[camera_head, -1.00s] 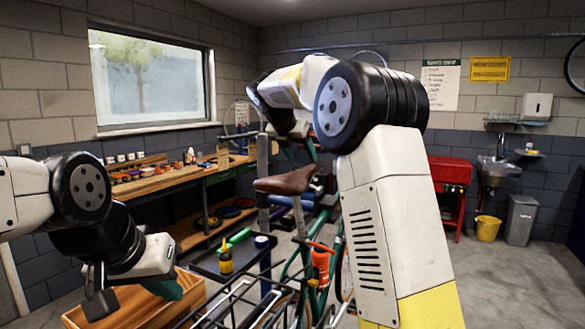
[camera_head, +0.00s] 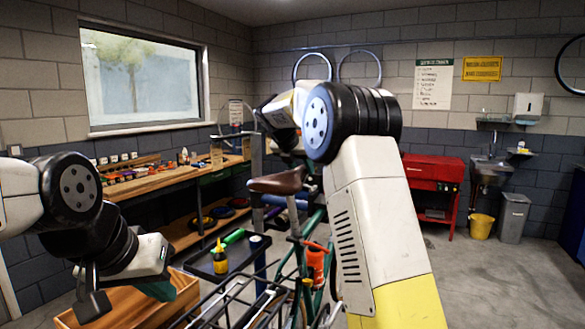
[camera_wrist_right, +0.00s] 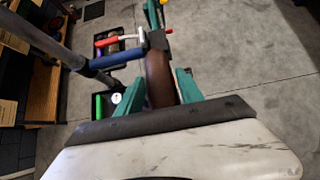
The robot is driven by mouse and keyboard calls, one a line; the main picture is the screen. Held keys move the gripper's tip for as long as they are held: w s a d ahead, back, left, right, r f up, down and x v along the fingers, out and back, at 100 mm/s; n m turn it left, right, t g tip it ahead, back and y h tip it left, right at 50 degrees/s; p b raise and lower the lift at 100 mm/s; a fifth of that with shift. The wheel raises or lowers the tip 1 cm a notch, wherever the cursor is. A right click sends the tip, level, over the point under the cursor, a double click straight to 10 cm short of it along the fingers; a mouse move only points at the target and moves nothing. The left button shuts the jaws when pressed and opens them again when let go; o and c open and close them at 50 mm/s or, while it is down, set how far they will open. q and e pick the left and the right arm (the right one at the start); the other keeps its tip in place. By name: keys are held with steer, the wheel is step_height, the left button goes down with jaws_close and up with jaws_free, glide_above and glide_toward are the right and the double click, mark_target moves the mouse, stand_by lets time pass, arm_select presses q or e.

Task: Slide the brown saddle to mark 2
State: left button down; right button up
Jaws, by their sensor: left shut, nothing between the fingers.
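The brown saddle (camera_head: 278,181) sits on top of the bike in the middle of the head view, on a post. It also shows in the right wrist view (camera_wrist_right: 160,76), long and narrow. My right gripper (camera_wrist_right: 160,84) is open, its two teal fingers apart with the saddle in line between them; I cannot tell whether they touch it. In the head view my right arm hides that gripper. My left gripper (camera_head: 160,288) is shut and empty above a wooden crate at lower left, away from the saddle. I cannot make out any numbered mark.
The green bike frame (camera_head: 315,222) and a wire basket (camera_head: 235,300) stand in front. A dark tray (camera_head: 205,268) holds a yellow bottle (camera_head: 220,258). The wooden crate (camera_head: 185,300) is under my left arm. A workbench (camera_head: 150,183) runs along the left wall.

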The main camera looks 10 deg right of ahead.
jaws_close()
steer(key=shift+w+d+f, duration=0.15)
steer(key=shift+w+f, duration=0.05)
steer(key=shift+f, duration=0.55)
steer(key=shift+w+d+f, duration=0.1)
steer(key=shift+w+f, duration=0.1)
steer(key=shift+f, duration=0.5)
steer(key=shift+o, duration=2.4)
jaws_free()
steer(key=shift+r, duration=0.1)
steer(key=v, duration=0.7)
steer(key=shift+s+a+r, duration=0.15)
steer(key=shift+s+r, duration=0.05)
steer(key=shift+s, duration=0.05)
